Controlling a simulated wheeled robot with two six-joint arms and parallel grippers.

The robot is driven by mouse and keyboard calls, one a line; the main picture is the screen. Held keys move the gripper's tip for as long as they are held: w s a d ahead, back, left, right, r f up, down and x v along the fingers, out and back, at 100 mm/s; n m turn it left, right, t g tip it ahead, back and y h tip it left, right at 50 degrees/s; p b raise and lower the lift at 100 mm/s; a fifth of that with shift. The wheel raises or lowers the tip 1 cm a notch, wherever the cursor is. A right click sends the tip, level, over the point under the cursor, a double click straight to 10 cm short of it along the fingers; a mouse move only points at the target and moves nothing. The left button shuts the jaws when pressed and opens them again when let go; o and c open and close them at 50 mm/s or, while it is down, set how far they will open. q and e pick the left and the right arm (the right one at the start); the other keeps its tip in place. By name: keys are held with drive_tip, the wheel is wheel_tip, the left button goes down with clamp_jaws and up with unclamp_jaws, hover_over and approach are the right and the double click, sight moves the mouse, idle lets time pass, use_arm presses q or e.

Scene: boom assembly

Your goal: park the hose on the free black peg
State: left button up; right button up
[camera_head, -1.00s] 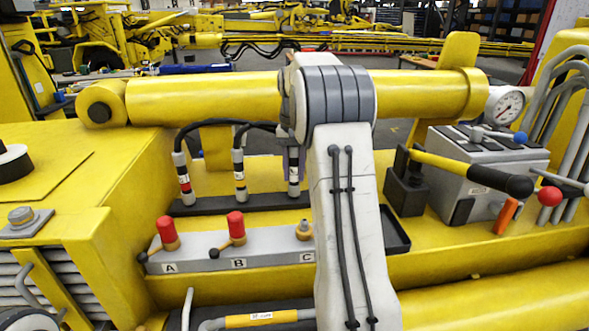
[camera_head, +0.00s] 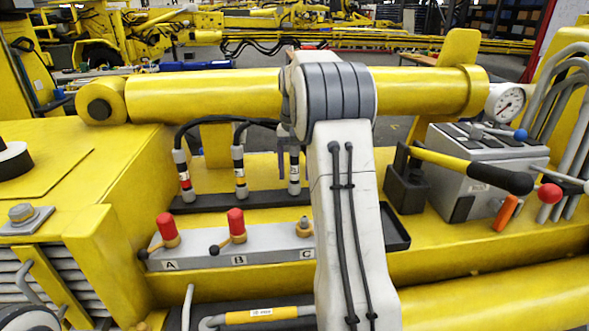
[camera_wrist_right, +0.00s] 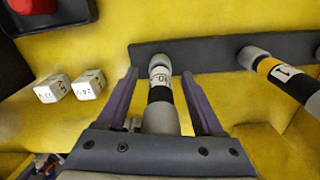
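Three hose ends stand upright in a row on a black rail (camera_head: 215,204). The right hose end (camera_head: 294,172) has a white label and stands beside my arm. In the right wrist view, this labelled hose end (camera_wrist_right: 160,90) lies between the purple fingers of my right gripper (camera_wrist_right: 160,98). The fingers are open, with a gap on both sides. In the head view my right arm mostly hides the gripper. I cannot clearly make out the free black peg. My left gripper is not in view.
A grey block (camera_head: 240,252) marked A, B and C stands in front, with red-capped levers at A and B. A black tray (camera_head: 397,240) is partly behind my arm. A grey control box (camera_head: 487,170) with levers stands right. Two white blocks (camera_wrist_right: 70,88) show in the wrist view.

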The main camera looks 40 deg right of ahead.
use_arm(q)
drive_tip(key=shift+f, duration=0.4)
use_arm(e)
drive_tip(key=shift+f, duration=0.4)
